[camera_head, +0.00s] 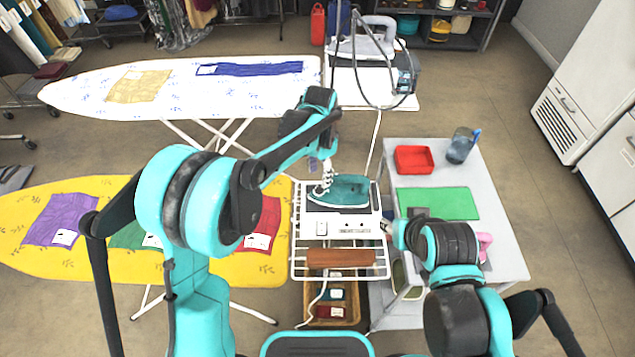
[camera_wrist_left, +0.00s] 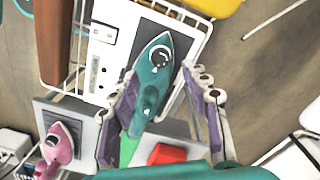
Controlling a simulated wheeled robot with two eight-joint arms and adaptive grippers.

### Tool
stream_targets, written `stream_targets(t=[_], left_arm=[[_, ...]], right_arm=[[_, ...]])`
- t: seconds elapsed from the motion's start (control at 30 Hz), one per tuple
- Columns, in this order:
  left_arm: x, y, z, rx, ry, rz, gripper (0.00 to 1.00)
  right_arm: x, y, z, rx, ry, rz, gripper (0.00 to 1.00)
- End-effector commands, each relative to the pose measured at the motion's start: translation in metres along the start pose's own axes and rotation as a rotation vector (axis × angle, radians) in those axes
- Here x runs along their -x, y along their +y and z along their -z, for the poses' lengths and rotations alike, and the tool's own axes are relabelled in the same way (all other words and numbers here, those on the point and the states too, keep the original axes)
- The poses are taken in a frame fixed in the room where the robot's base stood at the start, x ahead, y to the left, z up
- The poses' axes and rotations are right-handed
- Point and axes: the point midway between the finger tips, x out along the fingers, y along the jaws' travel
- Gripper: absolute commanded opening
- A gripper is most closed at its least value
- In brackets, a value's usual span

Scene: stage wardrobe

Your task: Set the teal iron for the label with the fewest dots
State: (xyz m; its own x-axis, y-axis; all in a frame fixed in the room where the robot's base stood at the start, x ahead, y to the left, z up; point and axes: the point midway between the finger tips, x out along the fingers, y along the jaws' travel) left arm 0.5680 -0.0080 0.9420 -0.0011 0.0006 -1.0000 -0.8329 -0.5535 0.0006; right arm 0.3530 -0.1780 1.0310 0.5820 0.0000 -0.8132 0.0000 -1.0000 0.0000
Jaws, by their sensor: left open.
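The teal iron (camera_head: 350,190) lies on the white wire rack (camera_head: 297,262), beside a white panel with sockets (camera_head: 350,224). My left gripper (camera_head: 325,185) is over the iron. In the left wrist view the iron (camera_wrist_left: 153,72) shows a round dial (camera_wrist_left: 160,56), and the open fingers of my left gripper (camera_wrist_left: 157,80) stand on either side of it. Contact cannot be told. My right gripper (camera_head: 388,227) is by the rack's right edge, mostly hidden by its arm. White labels lie on the purple (camera_head: 62,217), green (camera_head: 127,236) and red (camera_head: 268,219) cloths; their dots are too small to read.
The grey table (camera_head: 505,262) right of the rack bears a green mat (camera_head: 453,203), a red tray (camera_head: 414,160), a blue jug (camera_head: 461,147) and a pink iron (camera_head: 484,245). A brown bar (camera_head: 340,259) crosses the rack's front. Ironing boards stand to the left.

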Motion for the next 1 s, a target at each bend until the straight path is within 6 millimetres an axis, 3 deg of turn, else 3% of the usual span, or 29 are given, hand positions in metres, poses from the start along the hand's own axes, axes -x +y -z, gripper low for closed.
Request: stream_targets(t=[0.1,0.3,0.67,0.7,0.87,1.0], left_arm=[[-0.025,0.000,0.000,0.001,0.001,0.001,0.47],[-0.051,-0.001,0.000,0.002,0.001,0.001,0.47],[-0.058,-0.001,0.000,0.002,0.001,0.001,0.47],[-0.058,-0.001,0.000,0.002,0.001,0.001,0.44],[-0.057,-0.001,0.000,0.002,0.001,0.001,0.02],[-0.057,-0.001,0.000,0.002,0.001,0.001,0.00]], right_arm=[[-0.009,0.000,-0.006,0.000,0.000,0.000,0.40],[-0.016,0.000,-0.011,0.000,0.000,0.000,0.40],[-0.017,0.000,-0.012,0.000,0.000,0.000,0.40],[-0.017,0.000,-0.012,0.000,0.000,0.000,0.40],[-0.017,0.000,-0.012,0.000,0.000,0.000,0.40],[-0.017,0.000,-0.012,0.000,0.000,0.000,0.40]])
